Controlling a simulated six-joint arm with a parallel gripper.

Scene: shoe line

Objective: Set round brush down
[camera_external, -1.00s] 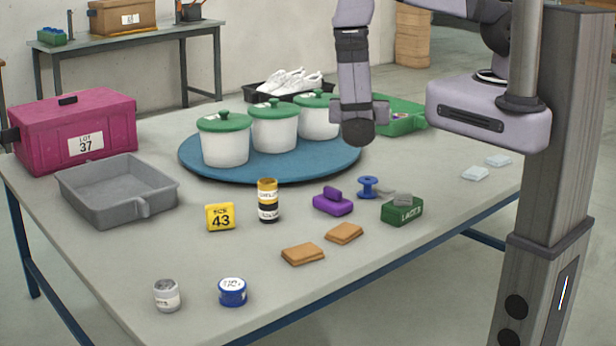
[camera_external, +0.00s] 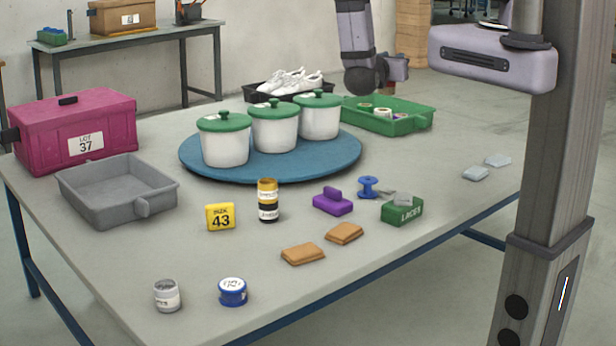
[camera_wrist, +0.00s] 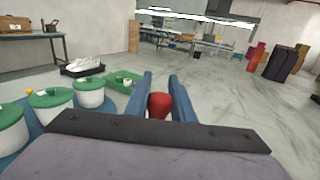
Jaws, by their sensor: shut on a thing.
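My gripper (camera_wrist: 160,88) shows in the wrist view as two blue fingers. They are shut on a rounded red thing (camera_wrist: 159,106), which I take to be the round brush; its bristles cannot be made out. The gripper holds it in the air, pointing away over the far side of the table.
A blue turntable (camera_external: 270,173) bears three white pots with green lids. A grey tray (camera_external: 118,190) and a magenta box (camera_external: 75,130) stand left. Small items, including a purple brush (camera_external: 332,203) and a green laces box (camera_external: 402,212), lie in front. The right table area is fairly clear.

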